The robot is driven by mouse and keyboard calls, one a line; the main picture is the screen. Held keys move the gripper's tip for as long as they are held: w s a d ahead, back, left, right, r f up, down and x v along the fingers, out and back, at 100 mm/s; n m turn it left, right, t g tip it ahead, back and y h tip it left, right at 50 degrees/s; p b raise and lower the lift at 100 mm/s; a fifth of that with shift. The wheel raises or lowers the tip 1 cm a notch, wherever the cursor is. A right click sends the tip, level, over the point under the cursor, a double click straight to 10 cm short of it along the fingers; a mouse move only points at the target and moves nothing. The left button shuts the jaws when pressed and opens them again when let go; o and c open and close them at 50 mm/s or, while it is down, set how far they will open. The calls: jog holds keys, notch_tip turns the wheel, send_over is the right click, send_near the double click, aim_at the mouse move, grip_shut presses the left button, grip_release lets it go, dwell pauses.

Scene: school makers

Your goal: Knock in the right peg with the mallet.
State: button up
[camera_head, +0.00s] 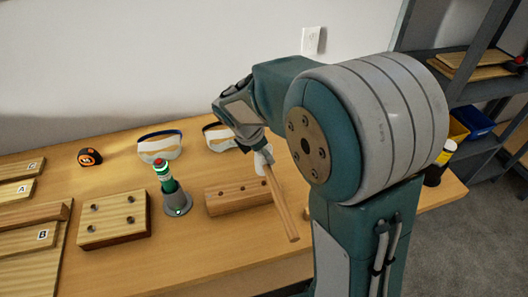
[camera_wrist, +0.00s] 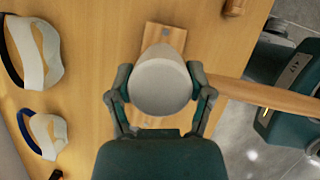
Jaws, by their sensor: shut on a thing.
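My gripper (camera_wrist: 158,95) is shut on the mallet. The mallet's pale, rounded head (camera_wrist: 160,82) sits between the two fingers in the wrist view. Its wooden handle (camera_head: 281,203) sticks out toward the table's front, and also shows in the wrist view (camera_wrist: 265,97). In the head view my gripper (camera_head: 262,156) is above the right part of a long wooden block (camera_head: 232,198). The block (camera_wrist: 177,40) lies partly under the mallet head in the wrist view, with a small dark round spot near its right end. I cannot make out the right peg; the mallet and gripper hide part of the block.
A wooden block with several dark round spots (camera_head: 114,222) and a green-and-red device on a grey base (camera_head: 177,203) stand to the left. Goggles (camera_head: 160,147) and a tape measure (camera_head: 90,157) lie behind. A small wooden piece (camera_wrist: 233,7) lies near the table's front edge.

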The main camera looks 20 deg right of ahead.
notch_tip(320, 180, down, 5)
jog(key=shift+s+f, duration=0.1)
jog(key=shift+f, duration=0.35)
notch_tip(320, 180, up, 5)
jog(key=shift+r, duration=0.15)
